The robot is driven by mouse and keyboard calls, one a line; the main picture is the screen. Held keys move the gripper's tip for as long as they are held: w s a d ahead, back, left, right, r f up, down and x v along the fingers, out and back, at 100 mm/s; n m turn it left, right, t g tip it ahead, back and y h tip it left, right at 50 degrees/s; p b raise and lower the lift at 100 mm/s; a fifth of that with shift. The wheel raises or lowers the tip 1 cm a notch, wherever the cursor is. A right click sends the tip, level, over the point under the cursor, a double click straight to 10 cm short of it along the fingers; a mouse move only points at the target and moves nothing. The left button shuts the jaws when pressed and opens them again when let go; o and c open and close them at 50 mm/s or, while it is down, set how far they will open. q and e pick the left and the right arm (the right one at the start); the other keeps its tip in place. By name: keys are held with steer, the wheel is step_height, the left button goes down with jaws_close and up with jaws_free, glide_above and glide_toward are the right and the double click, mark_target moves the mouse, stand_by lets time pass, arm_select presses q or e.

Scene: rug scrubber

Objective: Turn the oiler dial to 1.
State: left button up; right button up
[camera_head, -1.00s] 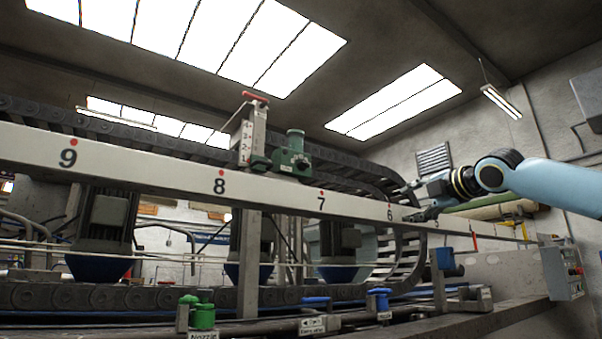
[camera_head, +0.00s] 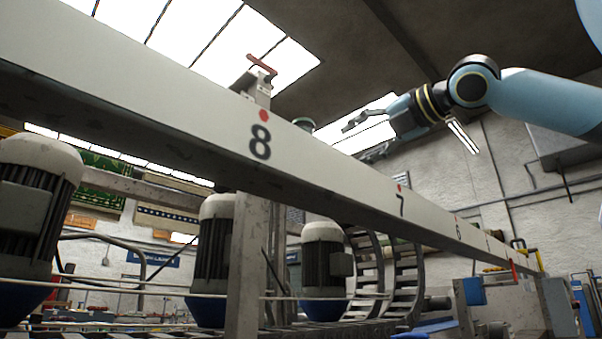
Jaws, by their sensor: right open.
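The oiler is mostly hidden behind the white beam. Its grey upright block (camera_head: 254,86) with a red lever (camera_head: 262,65) on top rises above the beam near the number 8. The top of a green part (camera_head: 303,123) just shows over the beam to the right of it. The numbered scale is not visible now, so I cannot tell the dial's setting. My right gripper (camera_head: 362,138) is open and empty, above the beam and to the right of the green part, apart from it in the picture. My left gripper is not in view.
The long white beam (camera_head: 345,172), marked 8, 7 and 6, crosses the view diagonally in front of the oiler. Several motors with blue bases, including one in the middle (camera_head: 213,250), stand beneath it. A grey post (camera_head: 246,265) stands below the beam. Open air surrounds my right gripper.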

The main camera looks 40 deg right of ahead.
arm_select(q)
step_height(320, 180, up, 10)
steer(key=p, duration=1)
arm_select(e)
steer(key=w, duration=1.1)
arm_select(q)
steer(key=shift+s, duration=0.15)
arm_select(e)
steer(key=shift+d, duration=0.1)
steer(key=shift+c, duration=0.5)
steer(key=shift+r, duration=0.1)
jaws_close()
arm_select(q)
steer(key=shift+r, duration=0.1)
